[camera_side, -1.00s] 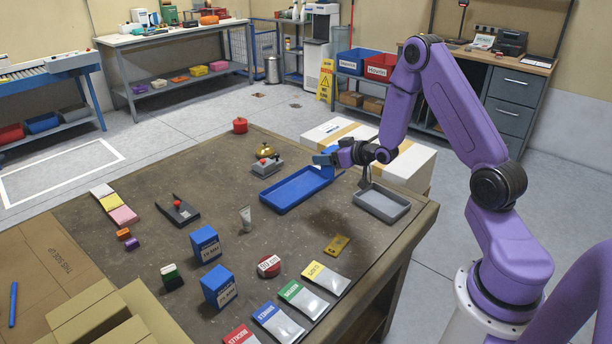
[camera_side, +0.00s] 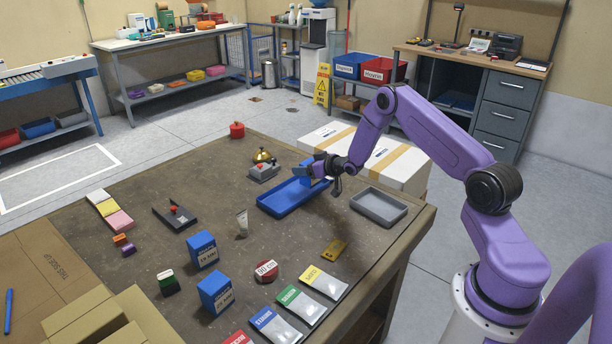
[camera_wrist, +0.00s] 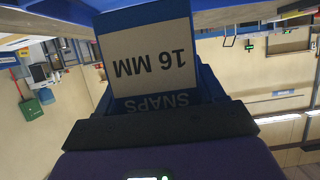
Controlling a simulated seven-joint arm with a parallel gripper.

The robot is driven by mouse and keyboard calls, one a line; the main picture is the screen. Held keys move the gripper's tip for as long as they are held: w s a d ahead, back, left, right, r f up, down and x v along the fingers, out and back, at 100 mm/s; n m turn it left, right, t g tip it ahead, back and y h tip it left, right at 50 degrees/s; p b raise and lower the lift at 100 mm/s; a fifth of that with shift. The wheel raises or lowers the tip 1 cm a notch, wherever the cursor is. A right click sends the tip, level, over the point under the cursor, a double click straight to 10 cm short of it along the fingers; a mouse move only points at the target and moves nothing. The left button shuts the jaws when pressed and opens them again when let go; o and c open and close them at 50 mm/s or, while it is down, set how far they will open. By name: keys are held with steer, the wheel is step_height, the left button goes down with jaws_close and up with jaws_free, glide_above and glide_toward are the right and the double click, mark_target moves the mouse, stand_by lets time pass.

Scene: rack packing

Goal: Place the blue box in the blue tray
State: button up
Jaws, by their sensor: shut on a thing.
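My gripper (camera_side: 318,169) is shut on a blue box (camera_side: 304,170) over the far right end of the blue tray (camera_side: 275,211). In the wrist view the blue box (camera_wrist: 150,62) fills the middle, its pale label reading "16 MM" and "SNAPS" upside down. The tray is long and shallow and lies near the table's far right edge. I cannot tell whether the box touches its floor. Two more blue boxes, one (camera_side: 202,250) behind the other (camera_side: 216,291), stand upright at the front middle of the table.
A grey tray (camera_side: 379,218) lies right of the blue tray. White cartons (camera_side: 400,169) stand behind. The table's middle is mostly clear.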

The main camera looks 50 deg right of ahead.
steer(key=shift+w+d+f, duration=0.1)
steer(key=shift+w+f, duration=0.05)
steer(key=shift+f, duration=1.5)
steer(key=shift+f, duration=0.2)
steer(key=o, duration=1.1)
steer(key=shift+o, duration=0.2)
steer(key=shift+r, duration=0.1)
